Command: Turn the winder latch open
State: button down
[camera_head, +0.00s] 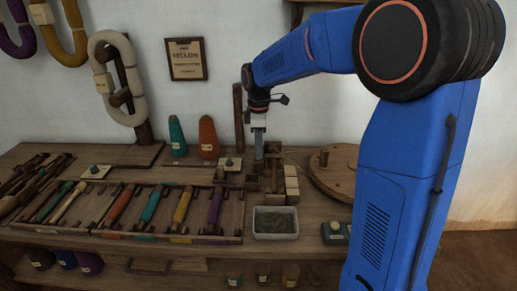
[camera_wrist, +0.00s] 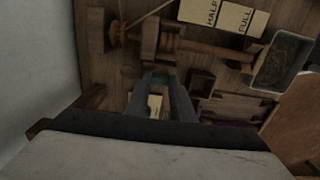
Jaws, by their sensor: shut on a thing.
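The bobbin winder, a wooden block with a shaft, stands on the bench right of centre in the head view (camera_head: 272,180). In the wrist view the winder's shaft (camera_wrist: 205,47) runs right from its upright block. My gripper (camera_head: 259,155) points down at the winder, and in the wrist view its fingertips (camera_wrist: 160,73) meet at the near side of that block. The jaws are shut on a small part there, which fits the winder latch. The fingers mostly hide it, so its turn angle cannot be told.
Cards reading HALF (camera_wrist: 199,11) and FULL (camera_wrist: 238,17) lie beyond the shaft. A grey tray (camera_head: 275,237) stands in front of the winder, and a round wooden board (camera_head: 325,186) lies right. Teal (camera_head: 177,138) and orange (camera_head: 208,140) cones stand left. Racks with coloured bobbins fill the left bench.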

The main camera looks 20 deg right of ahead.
jog(key=c, duration=1.5)
grip_release()
jog(key=shift+r, duration=0.1)
notch_tip(320, 180, up, 17)
jog(key=shift+r, duration=0.15)
jog(key=s+d+f+m+t, duration=0.1)
jog(key=s+f+m, duration=0.4)
jog(key=s, duration=0.6)
jog(key=s+d+f+m+t, duration=0.2)
jog(key=s+d+f+m, duration=0.1)
jog(key=s, duration=0.8)
jog(key=s+d+f+m+t, duration=0.1)
jog(key=s+d+f+m, duration=0.1)
jog(key=s+f+m, duration=0.4)
jog(key=shift+s+d+f+m+t, duration=0.15)
jog(key=shift+s+f, duration=0.2)
jog(key=shift+s, duration=0.6)
jog(key=shift+s+d+f+m+t, duration=0.1)
jog(key=shift+s+f, duration=0.2)
jog(key=shift+s, duration=0.65)
jog(key=shift+s+d+f+m+t, duration=0.15)
jog(key=shift+s+f, duration=0.2)
jog(key=shift+s, duration=0.6)
